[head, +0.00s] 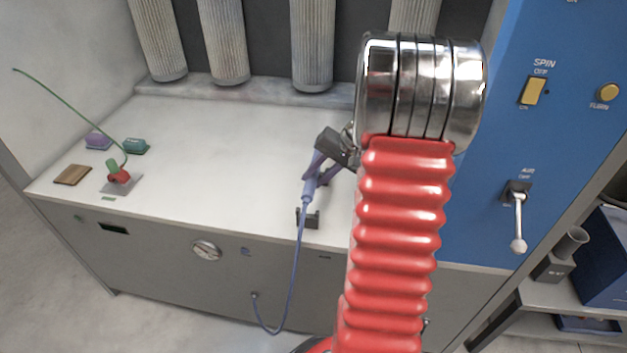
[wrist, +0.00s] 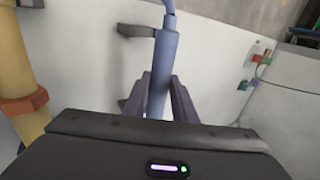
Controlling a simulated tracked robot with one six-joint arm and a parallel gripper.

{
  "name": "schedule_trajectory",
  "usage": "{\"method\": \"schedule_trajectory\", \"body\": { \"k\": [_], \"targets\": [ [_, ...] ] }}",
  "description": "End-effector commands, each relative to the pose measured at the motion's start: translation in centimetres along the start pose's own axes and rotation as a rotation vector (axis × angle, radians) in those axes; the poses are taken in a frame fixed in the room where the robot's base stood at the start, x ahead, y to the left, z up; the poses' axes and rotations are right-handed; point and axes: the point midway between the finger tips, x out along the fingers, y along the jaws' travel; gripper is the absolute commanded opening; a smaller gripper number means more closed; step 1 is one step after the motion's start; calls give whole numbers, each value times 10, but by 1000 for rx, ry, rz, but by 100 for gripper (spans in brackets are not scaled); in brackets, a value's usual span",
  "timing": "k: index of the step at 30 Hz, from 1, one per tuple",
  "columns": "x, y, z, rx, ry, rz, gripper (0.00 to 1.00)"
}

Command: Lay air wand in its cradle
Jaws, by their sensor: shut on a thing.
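The air wand (head: 309,188) is a slim blue-violet tube with a hose of the same colour at its near end. My gripper (head: 313,174) is shut around the wand, with its violet fingers on either side. The wand (wrist: 161,62) runs up the middle of the wrist view between the fingers of my gripper (wrist: 157,88). The cradle (head: 308,219) shows as a dark bracket near the bench's front edge, by the wand's hose end. In the wrist view the cradle (wrist: 136,31) shows dark bracket parts left of the wand. I cannot tell whether they touch.
The hose (head: 294,275) loops down the bench front. A green wire (head: 70,97) rises from a red clip (head: 118,175) at the left, near several small blocks. Grey ribbed columns (head: 224,45) hang at the back. A blue control panel (head: 550,150) stands right. The bench (head: 200,140) is clear mid-left.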

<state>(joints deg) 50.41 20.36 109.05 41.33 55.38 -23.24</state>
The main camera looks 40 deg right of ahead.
Motion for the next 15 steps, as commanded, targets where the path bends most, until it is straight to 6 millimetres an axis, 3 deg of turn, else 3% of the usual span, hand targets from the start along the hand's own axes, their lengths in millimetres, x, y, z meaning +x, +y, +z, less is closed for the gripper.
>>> {"method": "schedule_trajectory", "body": {
  "k": [15],
  "targets": [
    [34, 22, -4, 1, 0, 0, 0]
  ]
}}
